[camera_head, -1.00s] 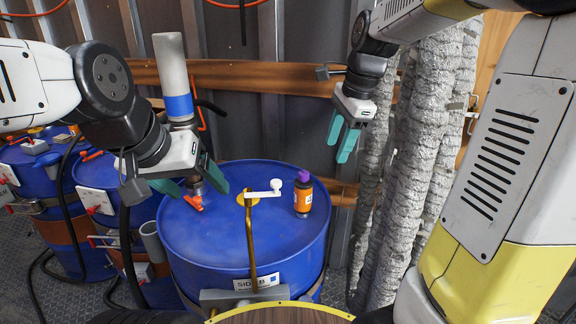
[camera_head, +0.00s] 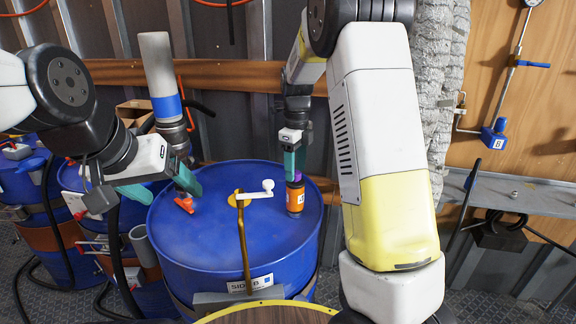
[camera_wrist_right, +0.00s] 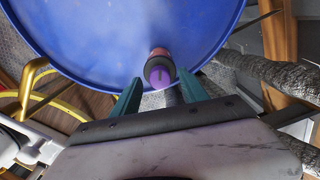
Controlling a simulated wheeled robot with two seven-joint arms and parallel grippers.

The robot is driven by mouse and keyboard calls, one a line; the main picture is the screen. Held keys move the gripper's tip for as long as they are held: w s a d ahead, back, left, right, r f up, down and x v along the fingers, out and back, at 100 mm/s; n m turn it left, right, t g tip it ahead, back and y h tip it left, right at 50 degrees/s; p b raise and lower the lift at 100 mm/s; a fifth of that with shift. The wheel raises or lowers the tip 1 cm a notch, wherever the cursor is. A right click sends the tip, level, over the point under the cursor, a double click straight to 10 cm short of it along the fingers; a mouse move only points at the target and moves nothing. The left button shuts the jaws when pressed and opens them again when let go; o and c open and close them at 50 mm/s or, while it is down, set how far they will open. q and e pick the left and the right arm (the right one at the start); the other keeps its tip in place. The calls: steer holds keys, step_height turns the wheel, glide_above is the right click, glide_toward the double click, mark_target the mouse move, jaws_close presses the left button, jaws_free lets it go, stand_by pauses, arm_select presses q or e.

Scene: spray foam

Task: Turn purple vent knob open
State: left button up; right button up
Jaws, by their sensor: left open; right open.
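The purple vent knob (camera_wrist_right: 162,79) tops a small orange and black fitting (camera_head: 295,199) standing on the right part of the blue drum's top (camera_head: 180,238). In the head view the knob is mostly hidden behind my right gripper's fingers. My right gripper (camera_head: 293,164) is open and points down over the fitting. In the right wrist view its green fingers (camera_wrist_right: 160,101) lie to either side of the knob, with visible gaps. My left gripper (camera_head: 165,185) is open and empty over the left part of the drum, near an orange-red valve handle (camera_head: 185,204).
A grey hose with a blue band (camera_head: 166,106) rises from the drum's back left. More blue drums (camera_head: 88,181) stand at left. Grey foam-covered pipes (camera_head: 445,80) stand at right.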

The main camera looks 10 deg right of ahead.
steer(key=shift+f, duration=0.5)
steer(key=shift+c, duration=0.4)
jaws_close()
